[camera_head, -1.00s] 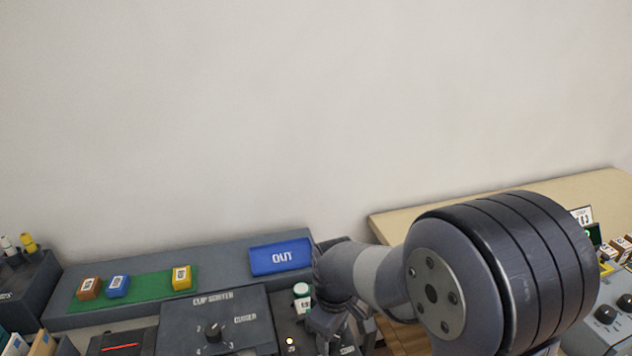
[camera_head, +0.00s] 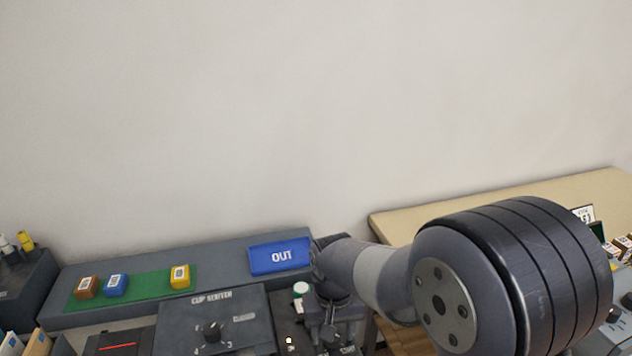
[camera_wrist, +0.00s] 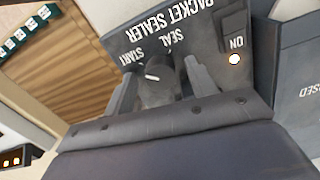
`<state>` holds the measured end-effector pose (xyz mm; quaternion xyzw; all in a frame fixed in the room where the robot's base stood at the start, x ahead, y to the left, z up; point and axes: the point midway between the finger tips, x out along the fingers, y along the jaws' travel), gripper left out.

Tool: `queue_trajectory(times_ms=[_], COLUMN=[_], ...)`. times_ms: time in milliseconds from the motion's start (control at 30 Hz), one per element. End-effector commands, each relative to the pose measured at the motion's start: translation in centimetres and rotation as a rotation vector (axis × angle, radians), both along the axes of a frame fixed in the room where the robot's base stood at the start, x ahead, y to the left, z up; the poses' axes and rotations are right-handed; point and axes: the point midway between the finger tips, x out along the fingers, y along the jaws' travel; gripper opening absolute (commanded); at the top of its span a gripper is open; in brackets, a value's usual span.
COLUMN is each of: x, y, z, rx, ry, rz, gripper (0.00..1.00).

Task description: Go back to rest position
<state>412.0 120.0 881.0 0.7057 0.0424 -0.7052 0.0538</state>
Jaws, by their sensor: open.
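My gripper (camera_head: 330,335) hangs over the packet sealer on the dark console, below my arm at the right of centre in the head view. In the wrist view my gripper (camera_wrist: 163,85) is open, one finger on each side of the packet sealer's dark round knob (camera_wrist: 155,88) with a white mark. The knob lies between the fingers; I cannot tell whether they touch it. The packet sealer panel (camera_wrist: 205,45) bears the words START and SEAL and a lit ON lamp (camera_wrist: 234,59). Nothing is seen held.
A blue OUT tray (camera_head: 280,257) lies behind. Brown, blue and yellow boxes sit on a green mat (camera_head: 148,285).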

Motion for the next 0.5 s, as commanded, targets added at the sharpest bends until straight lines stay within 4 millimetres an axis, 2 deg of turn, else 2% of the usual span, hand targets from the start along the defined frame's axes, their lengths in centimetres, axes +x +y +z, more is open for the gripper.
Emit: queue_trajectory(times_ms=[200, 500], x=[0.03, 0.0], y=[0.05, 0.06], z=[-0.06, 0.0], rx=[0.001, 0.0], ry=[-0.001, 0.0], rz=[-0.155, -0.252], gripper=[0.54, 0.54])
